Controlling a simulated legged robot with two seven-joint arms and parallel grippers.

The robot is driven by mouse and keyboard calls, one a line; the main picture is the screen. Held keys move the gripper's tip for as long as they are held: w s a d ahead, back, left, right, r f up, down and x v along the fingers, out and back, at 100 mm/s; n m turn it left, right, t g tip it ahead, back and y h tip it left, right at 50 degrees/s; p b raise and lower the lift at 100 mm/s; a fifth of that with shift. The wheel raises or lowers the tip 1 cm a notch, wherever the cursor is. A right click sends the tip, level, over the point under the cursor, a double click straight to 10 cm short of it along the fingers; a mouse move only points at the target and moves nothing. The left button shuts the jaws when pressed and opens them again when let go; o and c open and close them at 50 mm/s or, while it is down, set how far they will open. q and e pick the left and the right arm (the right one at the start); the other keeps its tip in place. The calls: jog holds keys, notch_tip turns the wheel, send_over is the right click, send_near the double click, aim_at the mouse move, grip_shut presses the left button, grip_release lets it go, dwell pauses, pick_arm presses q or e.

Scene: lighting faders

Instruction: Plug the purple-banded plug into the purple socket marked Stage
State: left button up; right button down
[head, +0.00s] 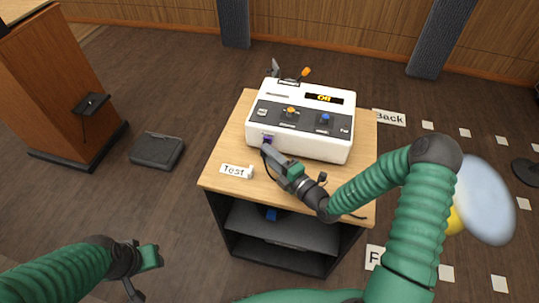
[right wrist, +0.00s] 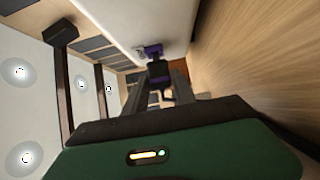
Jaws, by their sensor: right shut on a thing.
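The purple socket (head: 267,138) is on the lower left of the white console's (head: 318,147) front; its marking is too small to read. It also shows as a purple block in the right wrist view (right wrist: 153,50). My right gripper (head: 268,152) is just in front of it, shut on the dark plug (right wrist: 158,70), with purple showing between the fingers. The plug points at the socket; I cannot tell whether its tip is inside. My left gripper (head: 147,260) is low at the left, away from the console, and its jaw opening is unclear.
The console stands on a wooden-topped cart (head: 232,153) with a "Test" label (head: 236,171) at its front left. Orange and blue knobs sit on the console panel. A wooden lectern (head: 50,90) and a dark floor box (head: 157,150) stand at the left.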

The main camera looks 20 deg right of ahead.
jog(key=shift+w+d+p, duration=0.25)
jog(key=shift+w+p, duration=0.15)
jog(key=shift+w+d+r+p, duration=0.1)
jog(key=shift+p, duration=0.3)
dwell(0.5)
dwell(0.5)
jog(key=c, duration=1.5)
grip_release()
jog(key=shift+d, duration=0.1)
jog(key=o, duration=0.6)
jog(key=shift+w, duration=0.15)
jog(key=shift+c, duration=0.2)
jog(key=shift+s, duration=0.2)
